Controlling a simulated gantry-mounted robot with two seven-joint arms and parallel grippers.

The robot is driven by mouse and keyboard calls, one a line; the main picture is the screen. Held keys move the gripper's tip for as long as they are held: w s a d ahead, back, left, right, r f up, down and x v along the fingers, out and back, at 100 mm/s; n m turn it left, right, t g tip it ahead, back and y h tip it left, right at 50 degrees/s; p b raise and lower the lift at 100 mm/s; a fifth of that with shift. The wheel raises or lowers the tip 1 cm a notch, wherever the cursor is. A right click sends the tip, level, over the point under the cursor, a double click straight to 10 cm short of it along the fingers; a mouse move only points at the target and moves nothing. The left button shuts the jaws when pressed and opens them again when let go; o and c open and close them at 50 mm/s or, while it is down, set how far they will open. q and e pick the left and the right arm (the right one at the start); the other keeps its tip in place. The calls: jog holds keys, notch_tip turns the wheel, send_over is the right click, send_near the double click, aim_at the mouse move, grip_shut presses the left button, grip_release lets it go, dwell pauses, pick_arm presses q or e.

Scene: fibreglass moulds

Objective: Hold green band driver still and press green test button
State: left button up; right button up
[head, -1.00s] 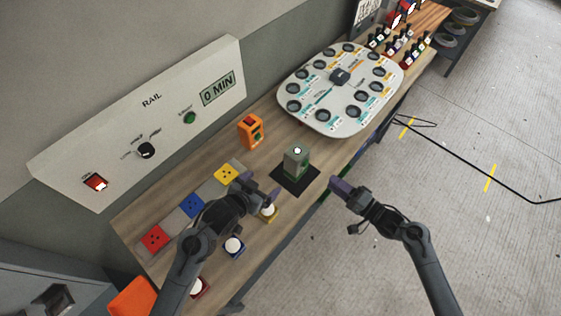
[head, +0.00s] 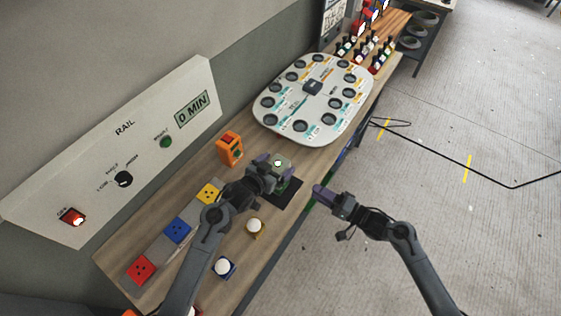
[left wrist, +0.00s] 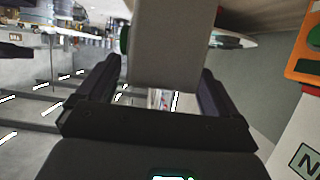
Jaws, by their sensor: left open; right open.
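The driver, a grey-green block (head: 279,163) with a white round top, stands on a black mat (head: 287,192). My left gripper (head: 273,168) is open, with its fingers on either side of the block. In the left wrist view the grey block (left wrist: 160,45) is between the open fingers (left wrist: 160,85), with gaps on both sides. A green round part (left wrist: 125,38) sticks out of the block's left side there; I cannot tell whether it is the test button. My right gripper (head: 322,191) is open and empty, off the table's front edge, right of the block. The arm hides part of the block.
An orange device (head: 230,148) stands behind the block. A white tray with round holes (head: 310,105) lies beyond. A wall panel (head: 110,150) has a green button (head: 166,141) and a dial. White-topped blue (head: 224,267) and yellow (head: 255,226) pieces stand near the front.

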pick_arm(q)
jog(key=shift+x, duration=1.4)
jog(key=c, duration=1.3)
pick_arm(e)
grip_shut()
